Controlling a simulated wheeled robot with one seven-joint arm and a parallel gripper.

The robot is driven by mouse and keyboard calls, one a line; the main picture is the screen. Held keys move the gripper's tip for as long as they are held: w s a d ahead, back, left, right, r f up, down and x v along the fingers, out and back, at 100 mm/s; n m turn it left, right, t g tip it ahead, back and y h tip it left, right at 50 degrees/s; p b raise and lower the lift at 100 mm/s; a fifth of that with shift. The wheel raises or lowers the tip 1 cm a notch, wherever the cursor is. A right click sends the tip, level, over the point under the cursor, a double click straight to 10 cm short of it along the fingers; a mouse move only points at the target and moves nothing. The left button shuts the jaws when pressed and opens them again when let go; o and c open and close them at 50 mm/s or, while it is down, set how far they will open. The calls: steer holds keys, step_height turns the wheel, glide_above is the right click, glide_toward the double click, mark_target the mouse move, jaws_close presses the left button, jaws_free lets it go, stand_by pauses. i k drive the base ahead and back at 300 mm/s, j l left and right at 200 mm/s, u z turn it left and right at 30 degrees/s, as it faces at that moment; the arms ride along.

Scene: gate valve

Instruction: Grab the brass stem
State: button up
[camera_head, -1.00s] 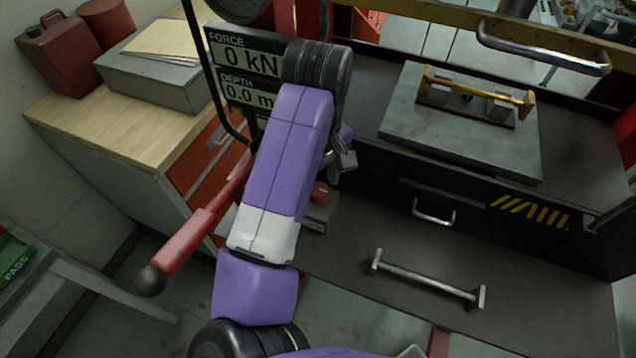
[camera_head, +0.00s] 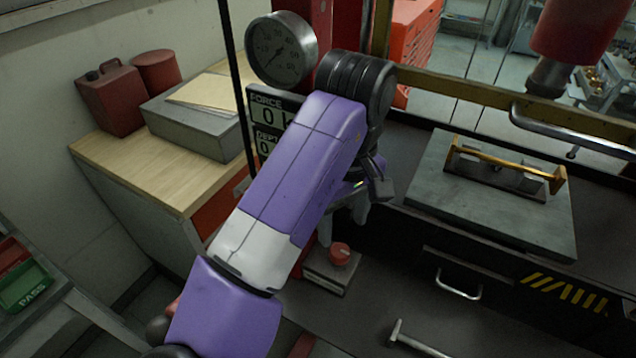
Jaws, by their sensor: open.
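The brass stem (camera_head: 507,163) is a thin golden rod lying level across two grey support blocks on a thick dark plate (camera_head: 440,200), at the right of the head view. My gripper (camera_head: 343,230) is left of the plate, apart from the stem, with its fingers pointing down. It is open, and nothing shows between its fingers. My purple and white arm hides part of the gripper and the area behind it.
A red knob on a box (camera_head: 340,256) stands below my gripper. A red ram (camera_head: 575,45) hangs at the upper right, near a horizontal yellowish bar (camera_head: 480,92) and a metal handle (camera_head: 570,138). A gauge (camera_head: 282,50) and display (camera_head: 268,115) stand behind my arm.

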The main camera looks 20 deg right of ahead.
mark_target(555, 180)
steer(key=k, duration=1)
